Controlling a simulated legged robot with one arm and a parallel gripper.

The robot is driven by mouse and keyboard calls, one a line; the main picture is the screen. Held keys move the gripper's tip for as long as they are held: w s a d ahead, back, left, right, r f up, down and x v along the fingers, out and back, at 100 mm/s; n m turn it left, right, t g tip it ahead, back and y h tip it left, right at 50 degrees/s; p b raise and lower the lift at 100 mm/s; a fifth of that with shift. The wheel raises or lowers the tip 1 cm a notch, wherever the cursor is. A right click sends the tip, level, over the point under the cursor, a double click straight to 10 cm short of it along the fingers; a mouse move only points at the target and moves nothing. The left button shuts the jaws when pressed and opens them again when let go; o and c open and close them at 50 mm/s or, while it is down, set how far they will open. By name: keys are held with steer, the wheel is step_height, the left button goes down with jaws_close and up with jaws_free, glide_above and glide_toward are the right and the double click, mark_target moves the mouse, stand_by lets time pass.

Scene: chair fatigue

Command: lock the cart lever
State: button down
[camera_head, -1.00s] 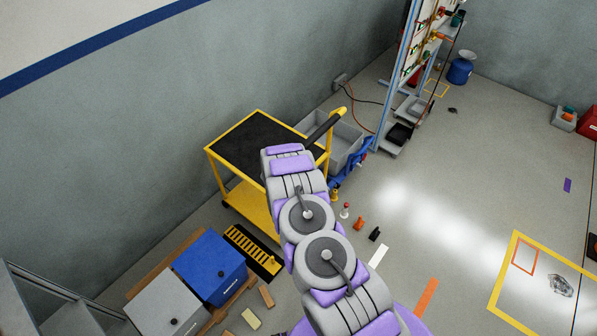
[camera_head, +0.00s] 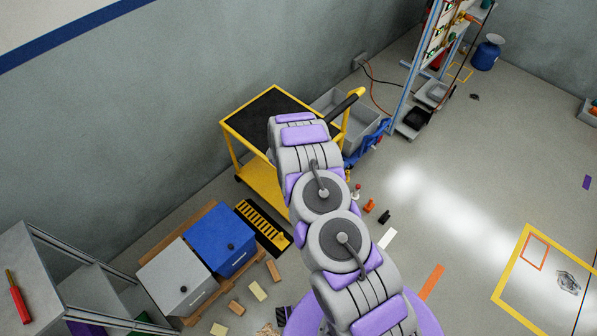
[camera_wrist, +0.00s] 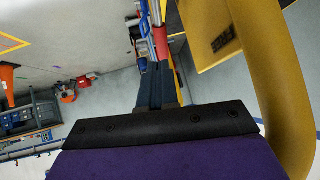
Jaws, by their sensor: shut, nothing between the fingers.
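The yellow cart with a black top (camera_head: 265,112) stands against the wall in the head view. Its black-gripped handle (camera_head: 345,104) rises at its right end. My arm covers the cart's near right side, and my gripper is hidden behind it there. In the wrist view my gripper (camera_wrist: 153,75) has its dark fingers shut together and empty. A red bar (camera_wrist: 160,42) shows just beyond the fingertips; whether they touch is unclear. A thick yellow tube (camera_wrist: 275,80) curves close by on the right, beside a yellow panel (camera_wrist: 212,42). I cannot clearly identify the lever.
A grey bin (camera_head: 367,115) and blue metal parts (camera_head: 368,145) crowd the cart's right side. Blue (camera_head: 220,238) and grey (camera_head: 178,280) boxes stand on a pallet nearer me. Small parts lie around the floor. Open floor (camera_head: 430,210) lies to the right.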

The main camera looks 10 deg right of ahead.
steer(key=s+a, duration=0.8)
steer(key=s, duration=0.1)
steer(key=shift+s+r+p, duration=0.2)
steer(key=shift+s+p, duration=0.05)
steer(key=shift+p, duration=0.05)
steer(key=shift+a, duration=0.1)
steer(key=a+r+n+g+y+b, duration=0.1)
steer(key=a+r+n+y, duration=0.2)
steer(key=a+r+y, duration=0.7)
steer(key=s+a+r+n+g, duration=0.15)
steer(key=s+r, duration=0.25)
steer(key=r, duration=0.4)
steer(key=s+a+r+n+g, duration=0.15)
steer(key=s+r, duration=0.25)
steer(key=r, duration=0.4)
steer(key=s+d+r+n+g+h, duration=0.1)
steer(key=s+d+r, duration=0.3)
steer(key=s, duration=0.7)
steer(key=s+d+r+n+g+h+b, duration=0.1)
steer(key=s+d+r, duration=0.3)
steer(key=s, duration=0.8)
steer(key=s+d+r+n+g+h+b, duration=0.1)
steer(key=s+d+r+g, duration=0.2)
steer(key=s+d, duration=0.5)
steer(key=s+r, duration=0.1)
steer(key=s, duration=0.2)
steer(key=shift+s+n+g+h, duration=0.15)
steer(key=shift+n+g+h, duration=0.15)
steer(key=shift+n+h, duration=0.1)
